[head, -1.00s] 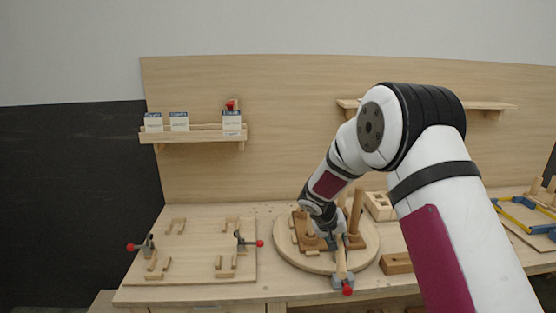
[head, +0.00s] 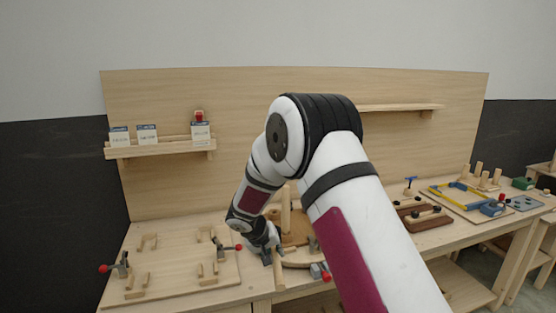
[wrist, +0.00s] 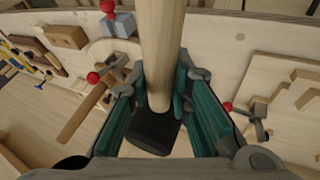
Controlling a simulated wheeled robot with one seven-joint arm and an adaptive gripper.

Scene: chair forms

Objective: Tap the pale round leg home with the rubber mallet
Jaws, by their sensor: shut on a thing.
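My gripper (wrist: 158,92) is shut on the pale wooden handle of the rubber mallet (wrist: 162,45). The handle runs up toward the wrist camera, and a dark block, seemingly the mallet head, shows beyond its lower end. In the head view, my gripper (head: 268,248) hangs over the left front of the round wooden turntable (head: 303,259), with the mallet handle (head: 280,272) below it. A pale round leg (head: 285,208) stands upright just behind my gripper. My arm hides its foot and much of the turntable, so I cannot tell how deep it sits.
A fixture board (head: 175,270) with wooden blocks and red-knobbed clamps lies left. A grey clamp with a red knob (head: 327,277) is at the front edge. A card shelf (head: 165,150) is on the back panel. Tools and trays (head: 465,195) fill the right side.

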